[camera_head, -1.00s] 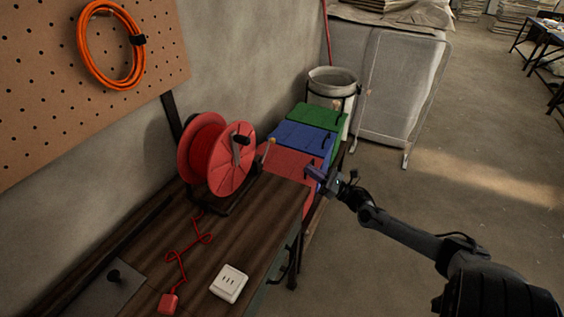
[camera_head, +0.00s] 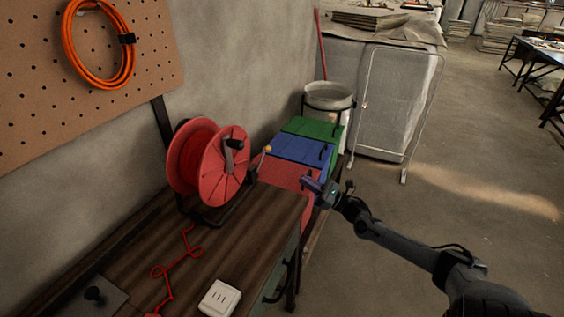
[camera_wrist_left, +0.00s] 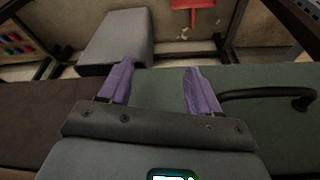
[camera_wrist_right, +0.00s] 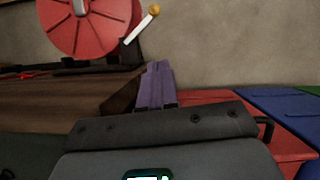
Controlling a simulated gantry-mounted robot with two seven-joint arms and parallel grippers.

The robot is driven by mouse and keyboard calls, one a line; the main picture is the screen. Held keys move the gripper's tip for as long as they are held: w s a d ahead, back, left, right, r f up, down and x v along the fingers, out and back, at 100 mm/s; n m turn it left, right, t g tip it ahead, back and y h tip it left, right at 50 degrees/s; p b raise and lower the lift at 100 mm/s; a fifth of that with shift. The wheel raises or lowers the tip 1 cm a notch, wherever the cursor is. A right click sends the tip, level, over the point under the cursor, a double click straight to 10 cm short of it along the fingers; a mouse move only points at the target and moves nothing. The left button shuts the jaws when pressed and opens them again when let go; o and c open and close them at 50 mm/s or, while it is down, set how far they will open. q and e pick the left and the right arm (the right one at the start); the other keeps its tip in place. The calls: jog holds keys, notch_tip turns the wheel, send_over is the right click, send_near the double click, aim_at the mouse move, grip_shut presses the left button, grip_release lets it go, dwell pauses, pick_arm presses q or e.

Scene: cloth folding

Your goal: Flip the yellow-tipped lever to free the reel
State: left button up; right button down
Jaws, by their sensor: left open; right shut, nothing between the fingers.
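The red reel (camera_head: 222,180) stands on the dark wooden bench top, with red cord wound on it. The lever (camera_head: 261,159) stands tilted at the reel's right side, its yellow tip (camera_head: 267,149) up and to the right. In the right wrist view the lever (camera_wrist_right: 138,27) is pale and leans right, beside the reel (camera_wrist_right: 100,28). My right gripper (camera_head: 308,184) is shut and empty, by the red bin, to the right of and apart from the lever. Its closed fingers (camera_wrist_right: 156,68) also show in the right wrist view. My left gripper (camera_wrist_left: 152,76) is open and empty, seen only in its wrist view.
Red (camera_head: 287,180), blue (camera_head: 301,149) and green (camera_head: 310,129) bins stand beyond the bench top (camera_head: 245,237). A white socket (camera_head: 219,298) and loose red cord (camera_head: 163,271) lie in front. A black handle (camera_wrist_left: 270,95) is near my left gripper.

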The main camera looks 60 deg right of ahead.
jog(key=b, duration=0.2)
send_near(264, 149)
notch_tip(264, 149, down, 3)
jog(key=w+d, duration=0.1)
jog(key=w, duration=0.2)
jog(key=r, duration=0.1)
jog(key=w+r, duration=0.1)
jog(key=r, duration=0.2)
jog(key=shift+w+a+b, duration=0.35)
jog(key=shift+w, duration=0.05)
jog(key=shift+r+n, duration=0.1)
jog(key=shift+n, duration=0.2)
